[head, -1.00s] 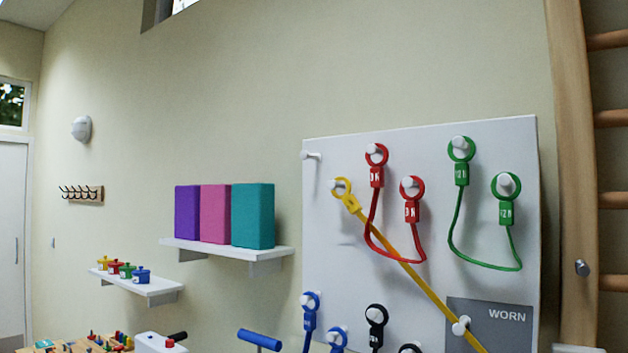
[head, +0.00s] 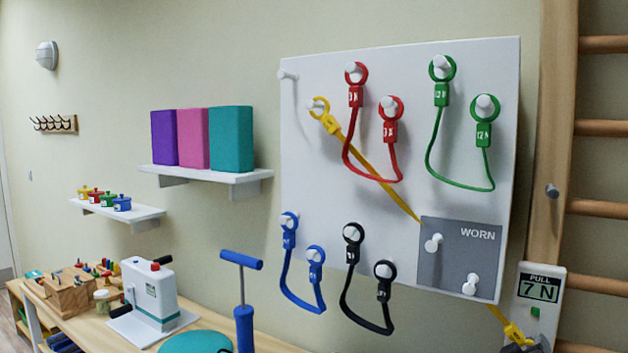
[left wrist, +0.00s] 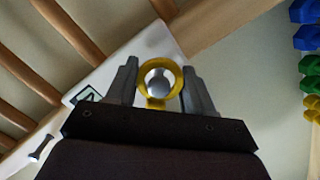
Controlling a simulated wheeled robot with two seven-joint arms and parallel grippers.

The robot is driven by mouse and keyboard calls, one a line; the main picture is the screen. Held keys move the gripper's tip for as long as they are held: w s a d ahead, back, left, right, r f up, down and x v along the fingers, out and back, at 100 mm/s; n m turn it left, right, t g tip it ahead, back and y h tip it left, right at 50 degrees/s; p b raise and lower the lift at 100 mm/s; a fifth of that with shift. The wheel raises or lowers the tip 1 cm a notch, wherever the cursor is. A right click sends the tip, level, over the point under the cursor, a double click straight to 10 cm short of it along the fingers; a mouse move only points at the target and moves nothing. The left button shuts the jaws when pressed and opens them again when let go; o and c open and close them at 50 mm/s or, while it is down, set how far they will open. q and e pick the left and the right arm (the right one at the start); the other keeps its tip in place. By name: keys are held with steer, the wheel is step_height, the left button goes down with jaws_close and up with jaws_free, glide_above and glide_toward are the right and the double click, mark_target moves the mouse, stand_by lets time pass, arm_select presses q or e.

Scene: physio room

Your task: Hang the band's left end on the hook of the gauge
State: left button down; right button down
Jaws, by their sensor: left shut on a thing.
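The yellow band (head: 379,174) has one ring on an upper-left peg of the white board. It slants down right to its other end (head: 514,332), just below the gauge (head: 555,283). The gauge is white and its label reads PULL 7 N. My left gripper (left wrist: 160,82) is shut on this lower end, whose yellow ring (left wrist: 146,72) stands between its fingers. A grey-white round knob (left wrist: 158,81) shows through the ring; I cannot tell whether the ring is around it or only in front. The gauge also shows in the left wrist view (left wrist: 115,62). My right gripper is not in view.
The board (head: 400,75) carries red, green, blue and black bands on pegs. Its grey WORN panel (head: 455,265) has two bare pegs. Wooden wall bars (head: 600,205) stand right of the gauge. A blue-handled pump (head: 243,325) stands lower left.

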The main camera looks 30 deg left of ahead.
arm_select(q)
steer(key=shift+w+f, duration=0.1)
steer(key=shift+w, duration=0.15)
steer(key=shift+a+r, duration=0.25)
steer(key=shift+r, duration=0.05)
stand_by(0.4)
steer(key=shift+c, duration=0.9)
jaws_free()
steer(key=shift+s+b, duration=0.3)
steer(key=shift+s, duration=0.15)
steer(key=s+b, duration=0.2)
steer(key=s, duration=0.5)
steer(key=shift+r, duration=0.1)
